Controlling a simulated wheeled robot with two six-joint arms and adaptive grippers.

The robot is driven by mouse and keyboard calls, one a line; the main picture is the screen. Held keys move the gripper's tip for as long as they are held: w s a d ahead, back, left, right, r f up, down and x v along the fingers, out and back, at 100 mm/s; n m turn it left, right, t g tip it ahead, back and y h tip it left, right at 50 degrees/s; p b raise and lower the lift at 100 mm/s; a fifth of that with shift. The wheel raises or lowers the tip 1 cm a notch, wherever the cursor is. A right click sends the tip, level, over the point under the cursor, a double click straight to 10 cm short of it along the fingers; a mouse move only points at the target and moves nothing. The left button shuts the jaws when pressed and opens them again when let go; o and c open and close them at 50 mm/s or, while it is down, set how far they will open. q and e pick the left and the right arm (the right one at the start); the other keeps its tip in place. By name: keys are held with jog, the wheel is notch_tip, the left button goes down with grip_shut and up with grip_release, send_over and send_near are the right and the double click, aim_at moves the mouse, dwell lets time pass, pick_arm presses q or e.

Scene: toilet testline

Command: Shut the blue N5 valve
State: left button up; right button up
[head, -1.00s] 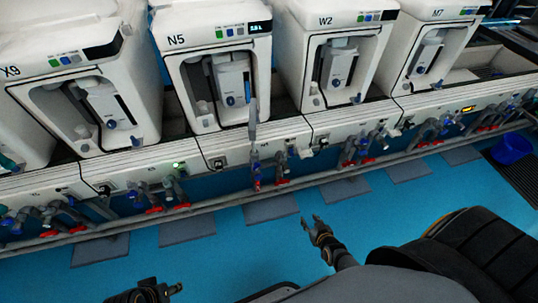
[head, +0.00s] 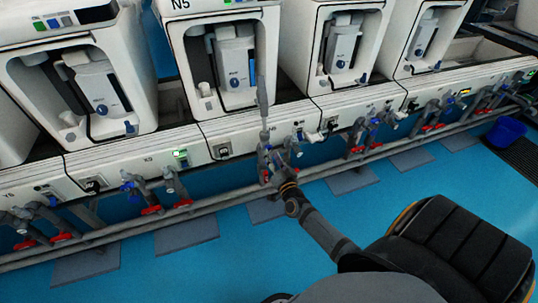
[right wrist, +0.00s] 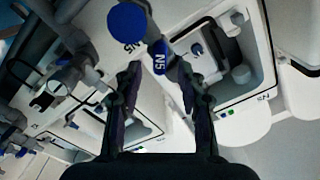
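The N5 machine (head: 225,60) stands at the top centre of the head view. Below its front, pipes carry a blue valve (head: 265,147), partly hidden by my right gripper (head: 276,160). I cannot tell whether the fingers touch either one. My left gripper is out of view.
A grey pipe rail (head: 215,203) runs along the front below the machines. Red valves (head: 62,238) and other blue valves sit along it. A blue bucket (head: 507,131) stands at the far right. The blue floor (head: 300,265) in front is partly open.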

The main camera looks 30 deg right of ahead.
aim_at(270, 150)
jog(key=shift+b+x, duration=0.35)
jog(key=shift+x, duration=1.35)
grip_shut()
